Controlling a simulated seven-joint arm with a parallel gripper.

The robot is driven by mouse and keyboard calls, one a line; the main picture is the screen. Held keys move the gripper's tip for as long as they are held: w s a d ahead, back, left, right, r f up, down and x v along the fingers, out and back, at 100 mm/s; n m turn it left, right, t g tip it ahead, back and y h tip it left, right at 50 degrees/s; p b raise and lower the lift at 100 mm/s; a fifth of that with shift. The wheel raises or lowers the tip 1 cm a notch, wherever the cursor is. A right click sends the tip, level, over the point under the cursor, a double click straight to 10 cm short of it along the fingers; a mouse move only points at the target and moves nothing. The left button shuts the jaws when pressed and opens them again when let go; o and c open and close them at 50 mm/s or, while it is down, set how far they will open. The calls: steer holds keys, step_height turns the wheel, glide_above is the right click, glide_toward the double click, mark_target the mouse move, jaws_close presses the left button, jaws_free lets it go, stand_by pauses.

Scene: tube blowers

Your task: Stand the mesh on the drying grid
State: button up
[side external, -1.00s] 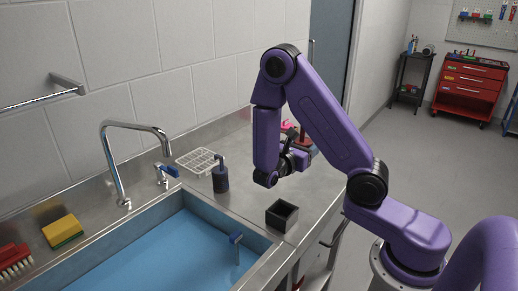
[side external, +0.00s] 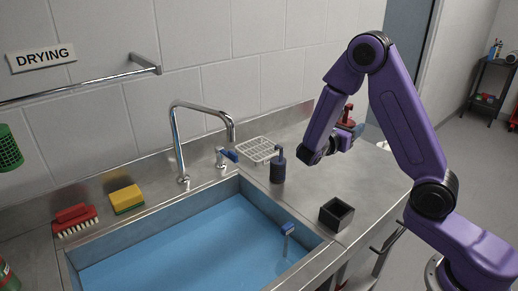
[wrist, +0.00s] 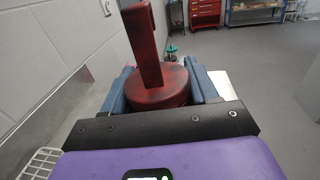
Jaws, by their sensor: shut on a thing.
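My gripper (wrist: 160,90) is shut on a dark red round piece with an upright flat bar (wrist: 160,92), held between its blue fingers. In the side view my gripper (side external: 350,132) is over the counter, right of the soap bottle, and the red piece (side external: 348,116) shows just above it. I cannot tell if this piece is the mesh. A green mesh cup (side external: 10,150) is at the left edge by the wall, partly cut off. The white drying grid (side external: 257,150) lies on the counter behind the bottle, and its edge shows in the wrist view (wrist: 40,162). Nothing is seen on it.
A dark soap bottle (side external: 278,166) stands in front of the grid, with the tap (side external: 178,140) to the left. An open black box (side external: 336,214) sits by the blue-lined sink (side external: 200,240). A yellow sponge (side external: 126,198) and red brush (side external: 75,219) lie left. Bare counter (side external: 375,180) is at right.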

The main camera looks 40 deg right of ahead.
steer(key=w+a+f+n+t+y, duration=0.1)
steer(key=w+a+n+t, duration=0.15)
steer(key=w, duration=0.55)
steer(key=w+a+n+t, duration=0.1)
steer(key=w+t, duration=0.2)
steer(key=w, duration=0.5)
steer(key=n+t+y, duration=0.4)
steer(key=t, duration=0.1)
glide_above(258, 151)
step_height(258, 151, down, 4)
steer(key=shift+f, duration=4.25)
steer(key=shift+f, duration=0.15)
steer(key=o, duration=1.1)
